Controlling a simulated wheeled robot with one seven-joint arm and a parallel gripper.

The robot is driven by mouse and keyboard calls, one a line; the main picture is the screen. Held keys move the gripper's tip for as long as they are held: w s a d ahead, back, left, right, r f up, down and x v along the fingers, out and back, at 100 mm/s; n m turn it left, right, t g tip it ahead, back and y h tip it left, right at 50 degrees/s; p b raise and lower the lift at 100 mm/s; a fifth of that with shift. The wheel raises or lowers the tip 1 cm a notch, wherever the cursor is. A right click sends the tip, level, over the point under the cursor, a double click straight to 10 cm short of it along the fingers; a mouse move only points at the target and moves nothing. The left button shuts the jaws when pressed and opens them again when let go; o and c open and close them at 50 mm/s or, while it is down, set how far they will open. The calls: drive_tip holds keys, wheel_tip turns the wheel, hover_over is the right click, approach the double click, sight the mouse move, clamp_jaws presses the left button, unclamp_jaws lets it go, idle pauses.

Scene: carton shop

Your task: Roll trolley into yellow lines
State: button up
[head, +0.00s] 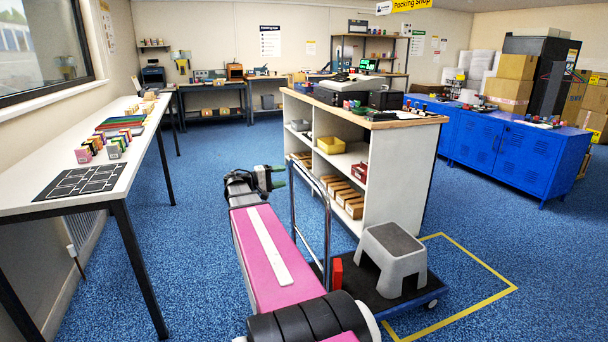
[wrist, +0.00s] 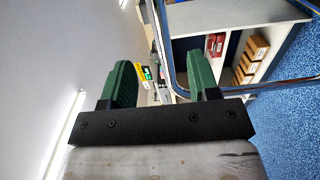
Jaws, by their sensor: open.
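The trolley has a dark deck (head: 385,299) with a blue edge and an upright metal push handle (head: 327,215) at its left end. A grey step stool (head: 394,258) and a small red item (head: 337,273) are on the deck. The yellow lines (head: 480,303) mark a box on the floor to the right. The deck's right part overlaps the box; its left part is outside. My gripper (head: 272,178) is open and empty, just left of the handle's top. In the wrist view, the handle's bar (wrist: 170,55) passes close beyond the green fingers (wrist: 163,82), not clearly between them.
A white shelf unit (head: 432,165) stands right behind the trolley. Blue lockers (head: 510,155) are farther right. A long white table (head: 30,190) runs along the left wall. Blue floor (head: 190,220) is clear between the table and my arm, and inside the yellow lines' right part.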

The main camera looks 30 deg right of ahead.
sight(304, 173)
drive_tip(key=x, duration=1.1)
clamp_jaws()
idle(1.1)
